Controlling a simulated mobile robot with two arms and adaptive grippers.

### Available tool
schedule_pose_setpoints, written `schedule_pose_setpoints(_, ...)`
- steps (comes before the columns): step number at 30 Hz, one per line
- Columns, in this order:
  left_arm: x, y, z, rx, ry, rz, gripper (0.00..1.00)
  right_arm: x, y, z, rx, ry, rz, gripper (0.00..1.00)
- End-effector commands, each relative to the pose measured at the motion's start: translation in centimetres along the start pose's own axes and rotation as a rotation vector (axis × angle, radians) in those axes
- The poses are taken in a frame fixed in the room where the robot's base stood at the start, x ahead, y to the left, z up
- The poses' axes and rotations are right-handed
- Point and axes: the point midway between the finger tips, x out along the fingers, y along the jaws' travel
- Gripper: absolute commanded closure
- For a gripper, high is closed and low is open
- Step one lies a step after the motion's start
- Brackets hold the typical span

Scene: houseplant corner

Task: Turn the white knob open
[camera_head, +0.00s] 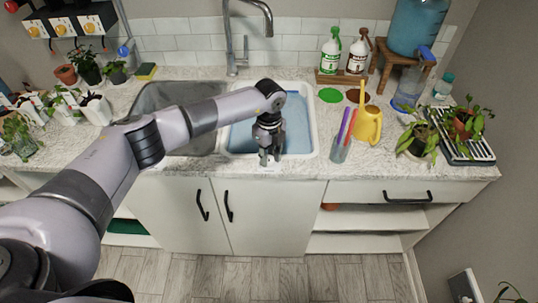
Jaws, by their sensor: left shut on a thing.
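My left arm reaches in from the left over the counter. My left gripper (270,159) points down at the front rim of the white basin (317,130), close to the counter's front edge. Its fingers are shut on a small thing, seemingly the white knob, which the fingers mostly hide. I cannot make out how far the knob is turned. The basin holds bluish water and sits in the right part of the sink. My right gripper is not in view.
The tap (246,40) stands behind the sink. Spray bottles (331,55) and a blue water jug (417,25) stand behind. Potted plants crowd both counter ends.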

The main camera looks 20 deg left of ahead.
Motion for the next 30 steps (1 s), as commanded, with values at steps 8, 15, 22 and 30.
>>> schedule_pose_setpoints(8, -0.1, -0.11, 0.01, -0.026, 0.0, -0.003, 1.0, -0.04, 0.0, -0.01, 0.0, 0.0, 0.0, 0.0)
schedule_pose_setpoints(15, -0.11, -0.12, 0.02, -0.026, 0.0, -0.004, 1.0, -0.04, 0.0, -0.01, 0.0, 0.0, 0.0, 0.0)
schedule_pose_setpoints(22, -0.09, -0.09, 0.02, -0.025, 0.0, -0.003, 0.63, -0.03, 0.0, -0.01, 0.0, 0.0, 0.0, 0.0)
schedule_pose_setpoints(30, -0.03, -0.03, 0.01, -0.024, 0.0, -0.001, 0.55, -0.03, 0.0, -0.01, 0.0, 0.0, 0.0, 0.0)
